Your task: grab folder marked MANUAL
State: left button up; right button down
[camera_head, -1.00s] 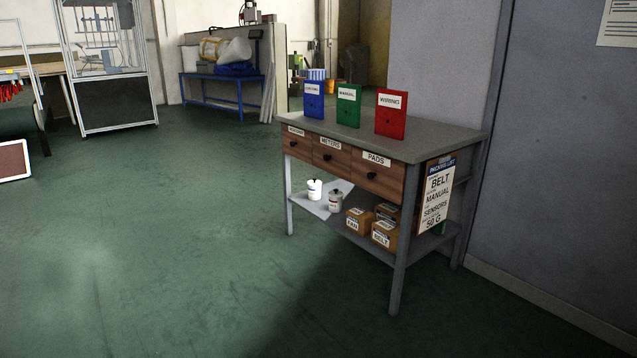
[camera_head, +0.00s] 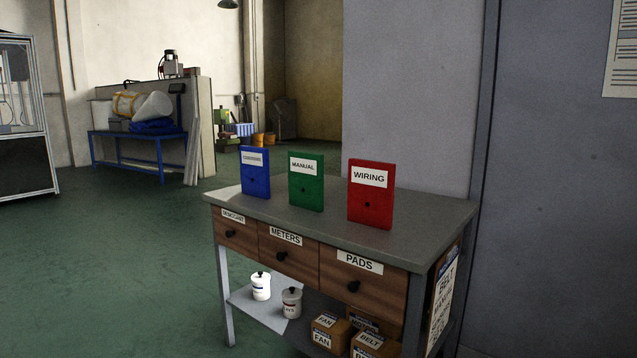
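The green folder marked MANUAL (camera_head: 306,185) stands upright on the grey top of the workbench (camera_head: 420,218). It is in the middle of a row of three folders. A blue folder (camera_head: 255,178) with a label too small to read surely stands to its left. A red folder marked WIRING (camera_head: 370,200) stands to its right. There are gaps between the folders. Neither of my grippers shows in the head view.
The bench has drawers marked METERS (camera_head: 287,252) and PADS (camera_head: 362,280). Green floor (camera_head: 110,270) is clear at left.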

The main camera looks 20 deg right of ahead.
aim_at(305, 170)
jog(key=i+j+z, duration=0.1)
jog(key=i+z, duration=0.3)
jog(key=i+j+z, duration=0.2)
jog(key=z, duration=0.2)
jog(key=i+j+z, duration=0.25)
jog(key=z, duration=0.15)
